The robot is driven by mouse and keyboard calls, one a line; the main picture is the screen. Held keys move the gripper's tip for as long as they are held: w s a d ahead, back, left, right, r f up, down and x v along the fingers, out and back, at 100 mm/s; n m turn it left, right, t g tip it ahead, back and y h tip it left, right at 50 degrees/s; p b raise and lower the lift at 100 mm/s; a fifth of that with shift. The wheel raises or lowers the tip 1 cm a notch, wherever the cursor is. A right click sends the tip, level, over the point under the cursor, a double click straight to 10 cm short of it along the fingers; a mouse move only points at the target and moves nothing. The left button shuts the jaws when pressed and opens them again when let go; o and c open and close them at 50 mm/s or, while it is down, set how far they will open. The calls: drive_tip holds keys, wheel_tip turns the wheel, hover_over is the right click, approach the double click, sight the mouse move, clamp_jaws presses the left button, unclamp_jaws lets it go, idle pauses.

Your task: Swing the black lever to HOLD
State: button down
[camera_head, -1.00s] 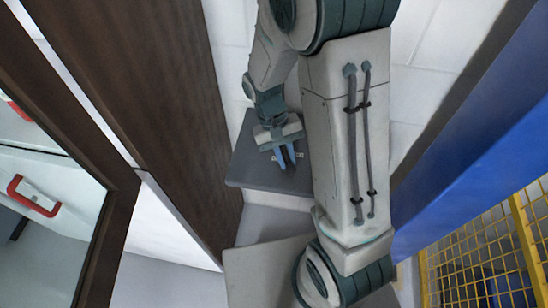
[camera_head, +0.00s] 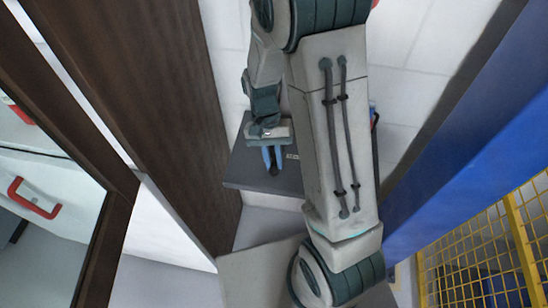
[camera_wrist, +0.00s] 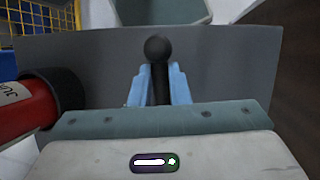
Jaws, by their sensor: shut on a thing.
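The black lever (camera_wrist: 158,50) shows in the wrist view as a dark shaft with a round knob, standing between the blue fingers of my gripper (camera_wrist: 159,84). The fingers are closed on its shaft, and the knob sticks out beyond them. In the head view my gripper (camera_head: 272,160) is over the dark grey top of a box (camera_head: 240,172), fingers pointing down. The lever itself is hard to make out there. A small pale label (camera_head: 292,156) lies just right of the fingers; its text is too small to read.
A red cylinder with a black end (camera_wrist: 30,105) is close on the left in the wrist view. A brown wooden panel (camera_head: 150,100) rises left of the box. A blue panel (camera_head: 470,140) and yellow mesh (camera_head: 475,265) stand at the right.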

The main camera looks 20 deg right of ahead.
drive_tip(key=c, duration=1.4)
unclamp_jaws()
drive_tip(key=shift+o, duration=0.2)
drive_tip(key=v, duration=1.4)
drive_tip(key=shift+p, duration=0.3)
drive_tip(key=shift+s+f, duration=0.1)
drive_tip(key=shift+f, duration=0.05)
